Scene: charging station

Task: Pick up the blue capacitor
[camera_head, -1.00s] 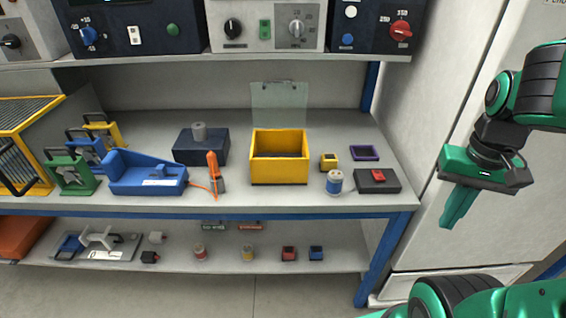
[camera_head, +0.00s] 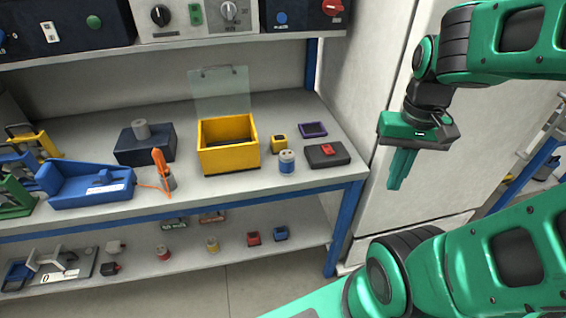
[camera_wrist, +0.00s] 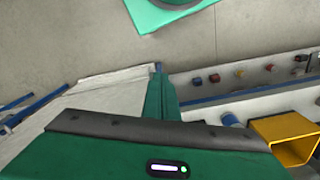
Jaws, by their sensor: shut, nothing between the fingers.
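The blue capacitor (camera_head: 287,161), a small upright cylinder with a blue band and a pale top, stands on the upper shelf near its front right. In the wrist view a small blue item (camera_wrist: 230,118) beside the yellow bin looks like it. My gripper (camera_head: 398,172) hangs in the air to the right of the shelf, in front of the pale cabinet, fingers down and together. It is apart from the capacitor and holds nothing. The closed fingers also show in the wrist view (camera_wrist: 160,95).
A yellow bin (camera_head: 229,161) stands left of the capacitor. A small yellow block (camera_head: 279,143) is just behind it, a dark box with a red switch (camera_head: 327,155) to its right, and a purple-rimmed tray (camera_head: 313,129) behind. The lower shelf (camera_head: 200,255) holds several small parts.

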